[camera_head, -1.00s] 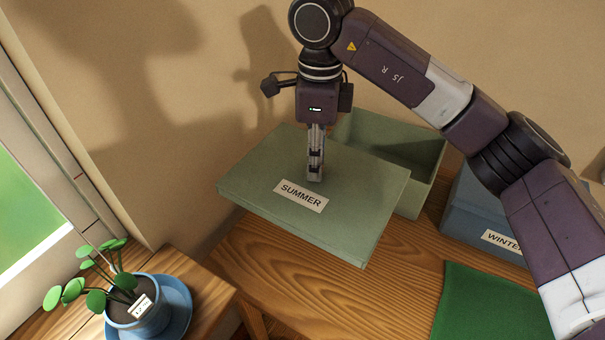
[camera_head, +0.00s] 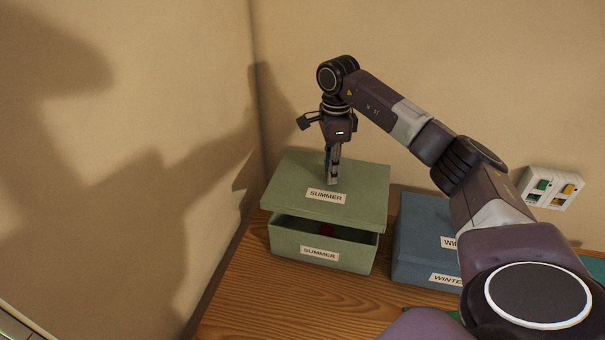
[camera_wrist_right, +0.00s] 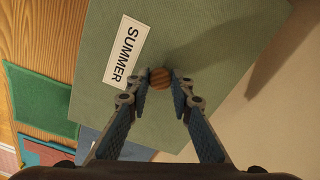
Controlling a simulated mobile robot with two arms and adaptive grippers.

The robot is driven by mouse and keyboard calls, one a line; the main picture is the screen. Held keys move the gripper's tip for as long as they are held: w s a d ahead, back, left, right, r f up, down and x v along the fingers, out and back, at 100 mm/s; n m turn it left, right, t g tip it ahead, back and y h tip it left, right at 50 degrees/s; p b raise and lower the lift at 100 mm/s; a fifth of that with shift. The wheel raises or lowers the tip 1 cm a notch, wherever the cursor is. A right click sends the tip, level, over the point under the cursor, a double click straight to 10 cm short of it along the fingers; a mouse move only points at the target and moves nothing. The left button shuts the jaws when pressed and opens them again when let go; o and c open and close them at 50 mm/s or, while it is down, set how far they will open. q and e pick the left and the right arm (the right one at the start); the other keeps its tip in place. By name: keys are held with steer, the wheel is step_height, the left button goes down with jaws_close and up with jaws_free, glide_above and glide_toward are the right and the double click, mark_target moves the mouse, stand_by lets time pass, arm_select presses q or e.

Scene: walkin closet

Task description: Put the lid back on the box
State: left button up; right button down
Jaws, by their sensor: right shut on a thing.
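The green lid (camera_head: 297,176) carries a SUMMER label and is held over the green box (camera_head: 345,252), whose front also reads SUMMER. A dark gap shows between the lid's front edge and the box rim, with something red inside. The lid hides the back of the box. My right gripper (camera_head: 333,183) points down at the lid's top and is shut on its round wooden knob. In the right wrist view the knob (camera_wrist_right: 160,78) sits between the fingertips beside the label, on the lid (camera_wrist_right: 205,40). My left gripper is not in view.
A blue box (camera_head: 420,240) labelled WINTER stands close to the right of the green box. A white panel with coloured switches (camera_head: 550,188) is on the back wall. A wall stands close on the left. The wooden tabletop (camera_head: 270,308) is clear in front.

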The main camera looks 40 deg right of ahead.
mark_target(331, 186)
steer(key=shift+s+f+b, duration=0.15)
steer(key=shift+f+b, duration=2.1)
steer(key=shift+f, duration=0.5)
steer(key=shift+p, duration=0.35)
steer(key=shift+f+b, duration=0.65)
steer(key=shift+f, duration=0.85)
stand_by(0.9)
steer(key=c, duration=1.6)
jaws_free()
